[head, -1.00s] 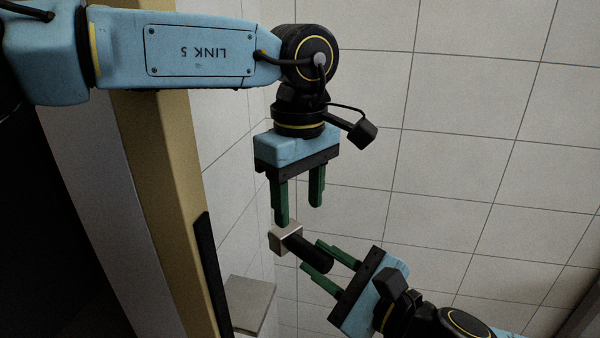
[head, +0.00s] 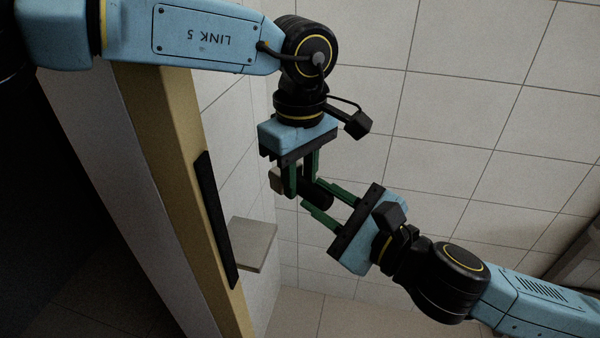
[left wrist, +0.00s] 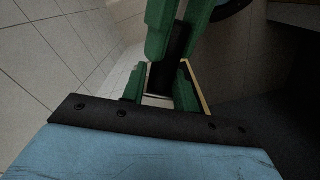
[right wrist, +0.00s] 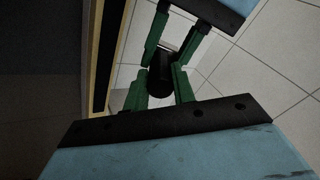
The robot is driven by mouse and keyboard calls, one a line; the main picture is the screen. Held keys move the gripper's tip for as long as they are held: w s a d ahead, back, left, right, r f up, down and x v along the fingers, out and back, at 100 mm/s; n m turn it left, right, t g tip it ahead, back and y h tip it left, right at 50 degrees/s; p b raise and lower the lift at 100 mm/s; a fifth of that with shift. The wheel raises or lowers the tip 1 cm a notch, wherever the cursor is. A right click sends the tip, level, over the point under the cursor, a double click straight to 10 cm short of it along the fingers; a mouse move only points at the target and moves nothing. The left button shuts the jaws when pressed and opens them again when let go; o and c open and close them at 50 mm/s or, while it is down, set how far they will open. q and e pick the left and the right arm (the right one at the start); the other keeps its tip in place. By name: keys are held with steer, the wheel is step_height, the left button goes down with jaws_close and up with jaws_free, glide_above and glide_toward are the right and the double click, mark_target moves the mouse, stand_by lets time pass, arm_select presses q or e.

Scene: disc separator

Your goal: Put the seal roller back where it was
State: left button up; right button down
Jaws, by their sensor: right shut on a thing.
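The seal roller seems to be the dark cylinder (head: 320,194) with a pale block (head: 275,180) at its left end, held in the air. My right gripper (head: 316,197) is shut on the dark cylinder, which also shows between its fingers in the right wrist view (right wrist: 160,75). My left gripper (head: 301,188) reaches down from above with its fingers apart. They straddle the roller near the pale block, and the cylinder shows between them in the left wrist view (left wrist: 168,75). Whether the left fingers touch it, I cannot tell.
A tan post (head: 165,150) with a dark strip (head: 217,220) stands on the left. A small grey ledge (head: 250,243) sticks out beside it, below the grippers. A tiled wall (head: 450,130) fills the back. The space under the grippers is free.

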arm_select(q)
steer(key=c, duration=0.5)
jaws_close()
arm_select(e)
steer(key=c, duration=1.1)
jaws_free()
steer(key=shift+d+f, duration=0.1)
steer(key=d+f+m+t+h, duration=0.1)
steer(key=d+f+m+h, duration=0.1)
steer(key=d+f+h, duration=0.1)
steer(key=w+d+f+m+t+h, duration=0.1)
steer(key=d+f+m+h, duration=0.2)
steer(key=d, duration=0.3)
steer(key=d+f+m+t+h, duration=0.2)
steer(key=d+f+m+h, duration=0.1)
steer(key=d+h, duration=0.1)
steer(key=shift+w+d+f+h, duration=0.35)
steer(key=shift+w+d+h, duration=0.05)
steer(key=shift+h, duration=0.3)
